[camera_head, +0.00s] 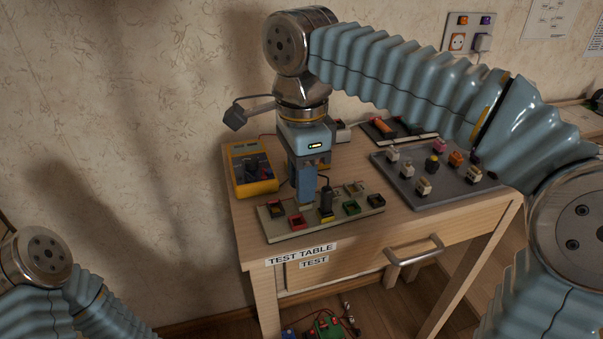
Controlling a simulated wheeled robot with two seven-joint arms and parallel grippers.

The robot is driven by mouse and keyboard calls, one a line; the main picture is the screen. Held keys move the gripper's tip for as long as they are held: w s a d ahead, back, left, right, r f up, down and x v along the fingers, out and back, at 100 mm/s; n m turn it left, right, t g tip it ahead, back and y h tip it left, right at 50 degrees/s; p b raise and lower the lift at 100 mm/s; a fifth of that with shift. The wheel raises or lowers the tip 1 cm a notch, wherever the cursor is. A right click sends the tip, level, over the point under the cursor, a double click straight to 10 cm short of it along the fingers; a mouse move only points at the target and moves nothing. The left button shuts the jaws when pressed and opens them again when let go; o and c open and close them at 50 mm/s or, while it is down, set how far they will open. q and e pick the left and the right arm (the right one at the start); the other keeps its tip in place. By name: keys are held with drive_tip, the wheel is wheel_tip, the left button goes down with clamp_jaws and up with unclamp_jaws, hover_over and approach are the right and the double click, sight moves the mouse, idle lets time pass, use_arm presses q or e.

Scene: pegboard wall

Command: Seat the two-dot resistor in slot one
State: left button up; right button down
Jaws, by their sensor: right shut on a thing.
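My right gripper (307,171) points straight down over the left part of the slotted board (317,232). Slot numbers are not readable. My left gripper is out of view; only part of my left arm shows at lower left.
A yellow meter (252,171) lies at the left. A grey tray (409,196) holds several small coloured parts at the right. The table's front edge, labelled TEST TABLE, is clear.

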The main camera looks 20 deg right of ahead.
drive_tip(key=shift+p, duration=0.5)
idle(0.9)
drive_tip(key=shift+f+b, duration=0.5)
drive_tip(key=shift+f, duration=0.15)
idle(0.4)
drive_tip(key=c, duration=0.8)
unclamp_jaws()
wheel_tip(320, 180, up, 3)
drive_tip(key=shift+f+p, duration=0.15)
drive_tip(key=shift+p, duration=1.1)
drive_tip(key=shift+r, duration=1.15)
